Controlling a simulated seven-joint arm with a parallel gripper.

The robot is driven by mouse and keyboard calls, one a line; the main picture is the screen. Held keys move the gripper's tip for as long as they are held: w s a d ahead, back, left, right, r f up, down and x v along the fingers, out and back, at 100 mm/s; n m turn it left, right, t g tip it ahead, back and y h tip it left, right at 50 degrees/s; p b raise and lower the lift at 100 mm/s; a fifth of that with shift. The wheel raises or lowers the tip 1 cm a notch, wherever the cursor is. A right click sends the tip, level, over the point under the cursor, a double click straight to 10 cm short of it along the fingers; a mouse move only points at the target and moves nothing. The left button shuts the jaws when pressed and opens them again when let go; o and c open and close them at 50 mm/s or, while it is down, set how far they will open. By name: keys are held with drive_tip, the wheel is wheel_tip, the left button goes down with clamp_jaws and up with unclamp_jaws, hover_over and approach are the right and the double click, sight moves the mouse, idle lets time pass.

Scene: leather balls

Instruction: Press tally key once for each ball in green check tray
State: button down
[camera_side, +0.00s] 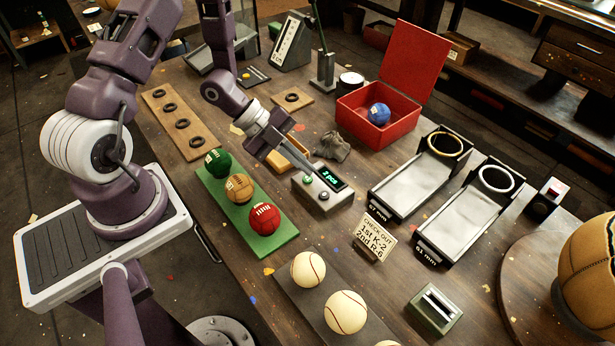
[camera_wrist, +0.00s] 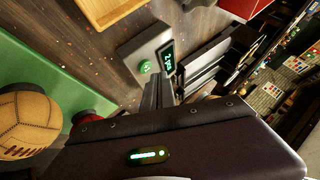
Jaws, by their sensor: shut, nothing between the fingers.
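The green check tray (camera_side: 283,240) lies left of centre and holds a green ball (camera_side: 218,162), a tan ball (camera_side: 239,187) and a red ball (camera_side: 264,218) in a row. The tan ball (camera_wrist: 28,122) also shows at left in the wrist view. The tally box (camera_side: 318,200) stands right of the tray. Its lit display (camera_side: 331,177) appears to read "2 pcs". A green key (camera_side: 308,181) sits on its top; it also shows in the wrist view (camera_wrist: 145,67). My gripper (camera_side: 303,169) is shut and empty, its tips close above the box; contact with the key cannot be told.
A red open box (camera_side: 375,135) with a blue ball (camera_side: 379,114) stands behind. Two ringed chutes (camera_side: 418,186) (camera_side: 465,222) are at right. A "CHECK OUT" sign (camera_side: 374,235) stands in front of them. Cream balls (camera_side: 308,269) sit at the front. A wooden tray (camera_side: 290,155) is behind my gripper.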

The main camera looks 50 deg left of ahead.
sight(303, 177)
drive_tip(key=shift+r, duration=2.5)
